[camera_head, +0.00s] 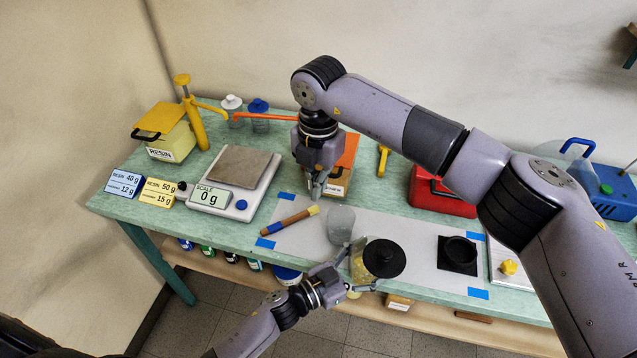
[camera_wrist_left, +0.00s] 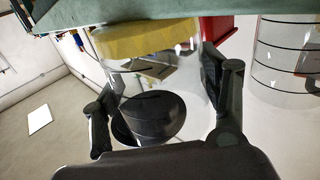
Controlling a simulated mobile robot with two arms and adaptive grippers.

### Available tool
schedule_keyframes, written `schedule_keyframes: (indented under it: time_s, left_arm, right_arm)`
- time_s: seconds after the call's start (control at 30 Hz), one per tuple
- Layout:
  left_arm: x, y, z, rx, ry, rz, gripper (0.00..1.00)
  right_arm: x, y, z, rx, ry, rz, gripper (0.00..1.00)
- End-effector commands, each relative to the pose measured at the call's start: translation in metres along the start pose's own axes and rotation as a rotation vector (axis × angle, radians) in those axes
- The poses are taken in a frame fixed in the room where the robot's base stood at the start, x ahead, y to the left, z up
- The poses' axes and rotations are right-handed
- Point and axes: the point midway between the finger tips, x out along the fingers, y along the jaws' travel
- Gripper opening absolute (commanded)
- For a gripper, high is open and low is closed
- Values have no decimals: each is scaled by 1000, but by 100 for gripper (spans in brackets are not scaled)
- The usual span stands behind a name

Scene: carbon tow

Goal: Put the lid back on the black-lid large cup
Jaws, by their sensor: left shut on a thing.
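A round black lid (camera_head: 385,258) with a raised middle shows over the pale mat at the front of the table in the head view. A clear cup with a yellow layer (camera_head: 357,264) is just left of it. My left gripper (camera_head: 361,270) is shut on this cup. In the left wrist view the clear cup (camera_wrist_left: 191,78) is between the fingers, its yellow layer toward the table, with a dark rounded shape (camera_wrist_left: 150,115) at its other end. I cannot tell whether the lid touches the cup. My right gripper (camera_head: 317,194) points down behind the mat; its opening is unclear.
Another clear cup (camera_head: 340,224) stands close left of the held one; a marked clear cup (camera_wrist_left: 286,60) shows in the wrist view. A brush (camera_head: 289,221), scale (camera_head: 235,178), red box (camera_head: 437,193) and black square mould (camera_head: 457,255) lie around. Bare mat (camera_head: 415,228) separates lid and mould.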

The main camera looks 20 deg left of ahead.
Motion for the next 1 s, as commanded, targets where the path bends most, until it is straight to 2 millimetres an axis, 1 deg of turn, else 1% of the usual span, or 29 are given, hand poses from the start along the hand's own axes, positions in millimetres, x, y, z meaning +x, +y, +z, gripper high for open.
schedule_keyframes:
  time_s: [1.0]
  left_arm:
    - [0, 0, 1, 1, -2, -1, 18]
  right_arm:
    - [5, 15, 0, -1, 0, 0, 0]
